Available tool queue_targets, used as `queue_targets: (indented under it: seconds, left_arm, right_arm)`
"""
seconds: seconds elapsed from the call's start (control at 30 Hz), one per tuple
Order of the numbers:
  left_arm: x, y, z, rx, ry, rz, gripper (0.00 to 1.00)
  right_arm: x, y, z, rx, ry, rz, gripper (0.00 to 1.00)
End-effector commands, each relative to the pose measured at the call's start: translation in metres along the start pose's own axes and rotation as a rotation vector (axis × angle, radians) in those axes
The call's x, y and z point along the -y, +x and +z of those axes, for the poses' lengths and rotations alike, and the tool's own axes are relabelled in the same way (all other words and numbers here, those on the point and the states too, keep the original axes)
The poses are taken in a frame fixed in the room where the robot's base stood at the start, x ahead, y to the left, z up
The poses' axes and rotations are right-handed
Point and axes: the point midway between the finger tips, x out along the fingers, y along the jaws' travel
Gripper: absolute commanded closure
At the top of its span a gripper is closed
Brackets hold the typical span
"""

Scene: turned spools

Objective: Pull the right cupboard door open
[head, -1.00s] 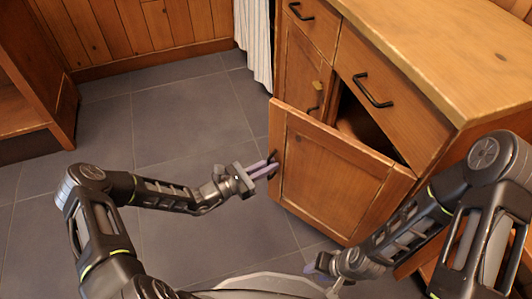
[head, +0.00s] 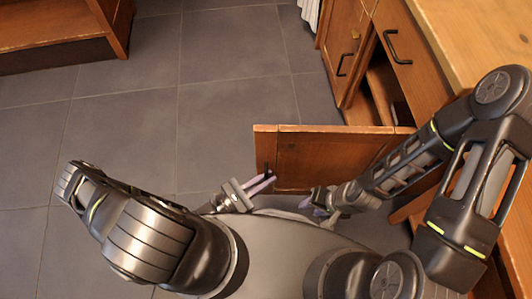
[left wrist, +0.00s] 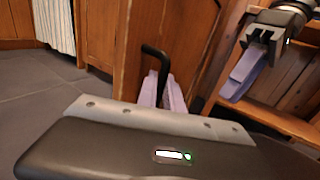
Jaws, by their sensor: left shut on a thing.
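The right cupboard door (head: 335,157) stands wide open, swung well out from the cabinet front, and the dark inside of the cupboard (head: 383,85) shows behind it. My left gripper (head: 262,184) is at the door's free edge, shut on its black bar handle (head: 267,170). In the left wrist view the handle (left wrist: 154,50) rises from between the pale purple fingers (left wrist: 162,93), in front of the wooden door (left wrist: 182,40). My right gripper (head: 318,199) is low beside the door's near face. It also shows in the left wrist view (left wrist: 243,75), touching no handle; its opening is unclear.
The left cupboard door (head: 343,45) with its black handle is closed. A drawer (head: 405,45) sits under the wooden countertop (head: 470,30). A wooden shelf unit (head: 60,40) stands at the far left. The grey tiled floor (head: 200,100) between is clear.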

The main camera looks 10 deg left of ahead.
Motion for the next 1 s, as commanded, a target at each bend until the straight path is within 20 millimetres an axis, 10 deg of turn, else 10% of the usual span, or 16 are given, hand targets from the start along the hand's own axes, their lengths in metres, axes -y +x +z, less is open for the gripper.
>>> queue_targets:
  seconds: [0.67, 0.7, 1.0]
  left_arm:
    - [0.029, -0.014, 0.000, 0.002, 0.004, -0.005, 1.00]
    - [0.029, -0.014, 0.000, 0.002, 0.004, -0.005, 0.86]
    - [0.028, -0.014, 0.000, 0.001, 0.003, -0.004, 0.68]
  right_arm:
    - [0.003, -0.008, 0.000, -0.001, 0.000, 0.000, 0.64]
    - [0.003, -0.008, 0.000, -0.001, 0.000, 0.000, 0.64]
    - [0.003, -0.008, 0.000, -0.001, 0.000, 0.000, 0.64]
